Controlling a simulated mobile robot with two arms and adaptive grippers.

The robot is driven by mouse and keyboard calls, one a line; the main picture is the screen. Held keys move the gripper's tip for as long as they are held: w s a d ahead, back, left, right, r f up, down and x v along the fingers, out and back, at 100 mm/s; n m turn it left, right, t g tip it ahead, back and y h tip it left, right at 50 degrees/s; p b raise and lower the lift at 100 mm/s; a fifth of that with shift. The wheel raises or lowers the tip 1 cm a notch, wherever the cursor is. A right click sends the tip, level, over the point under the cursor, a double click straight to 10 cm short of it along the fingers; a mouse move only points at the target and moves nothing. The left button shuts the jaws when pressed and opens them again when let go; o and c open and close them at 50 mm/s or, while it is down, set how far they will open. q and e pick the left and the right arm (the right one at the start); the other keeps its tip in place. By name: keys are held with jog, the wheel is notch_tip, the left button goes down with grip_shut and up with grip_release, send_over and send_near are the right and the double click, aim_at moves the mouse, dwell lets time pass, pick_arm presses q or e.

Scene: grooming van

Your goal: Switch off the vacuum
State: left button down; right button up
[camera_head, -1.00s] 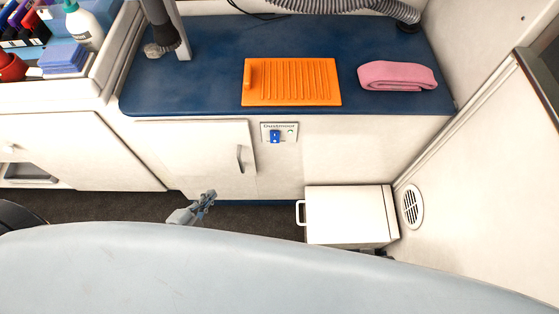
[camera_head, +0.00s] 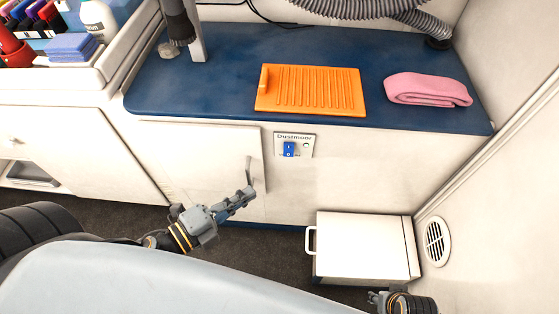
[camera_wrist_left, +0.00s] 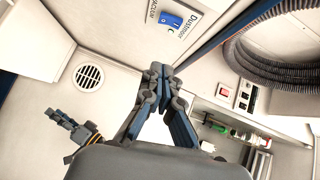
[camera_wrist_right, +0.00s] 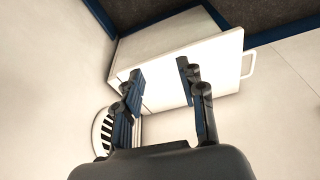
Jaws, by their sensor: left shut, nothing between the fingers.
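The vacuum's switch panel (camera_head: 294,145), labelled Dustmoor, is on the white cabinet front below the blue counter. It bears a blue rocker switch (camera_head: 289,149) marked I and O, with a small green lamp (camera_head: 306,145) at its right. The switch also shows at the top of the left wrist view (camera_wrist_left: 171,20). My left gripper (camera_head: 247,192) is shut and empty, below and left of the panel, apart from it and in front of the cabinet door. My right gripper (camera_wrist_right: 160,73) is open and empty, above the white box (camera_wrist_right: 165,55); in the head view it is at the bottom right.
A cabinet door handle (camera_head: 249,172) is close behind my left gripper. The white box (camera_head: 362,240) stands on the floor below and right of the panel. An orange ribbed mat (camera_head: 312,90) and a folded pink towel (camera_head: 428,90) lie on the counter (camera_head: 225,80). The cabinet front around the panel is clear.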

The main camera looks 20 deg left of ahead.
pick_arm(q)
jog(key=p, duration=0.1)
send_near(292, 154)
jog(key=w+d, duration=0.1)
jog(key=d, duration=0.3)
jog(key=shift+w+a+f, duration=0.1)
jog(key=shift+w+a, duration=0.1)
jog(key=shift+w, duration=0.45)
jog(key=shift+w+a+f, duration=0.15)
jog(key=shift+w+a, duration=0.05)
jog(key=shift+w, duration=0.45)
jog(key=shift+w+a+f, duration=0.1)
jog(key=shift+w+a, duration=0.05)
jog(key=shift+w, duration=0.55)
pick_arm(e)
jog(key=shift+s+f, duration=0.3)
jog(key=shift+f, duration=0.8)
jog(key=shift+s+f, duration=0.25)
jog(key=shift+f, duration=0.8)
